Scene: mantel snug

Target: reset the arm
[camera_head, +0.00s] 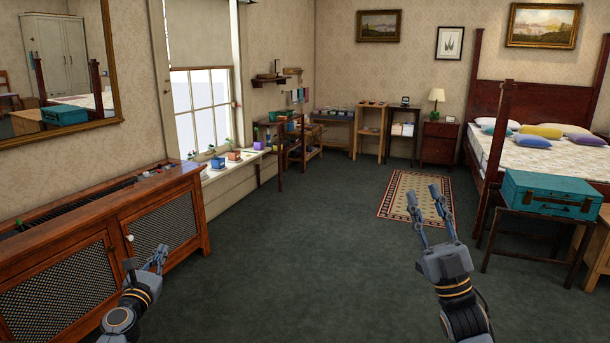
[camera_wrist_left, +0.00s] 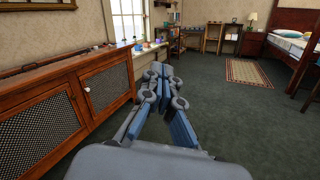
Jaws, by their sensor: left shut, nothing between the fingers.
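My left gripper (camera_head: 160,258) is at the lower left in the head view, in front of the wooden cabinet. In the left wrist view its fingers (camera_wrist_left: 162,72) are shut with nothing between them. My right gripper (camera_head: 428,206) is at the lower right in the head view, pointing up over the carpet. Its two fingers stand well apart and nothing is between them. Neither gripper touches anything.
A wooden cabinet (camera_head: 165,225) with mesh doors stands at the left. A teal suitcase (camera_head: 552,193) lies on a small stand at the right, before the bed (camera_head: 545,150). A patterned rug (camera_head: 400,196) lies ahead. The middle carpet is clear.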

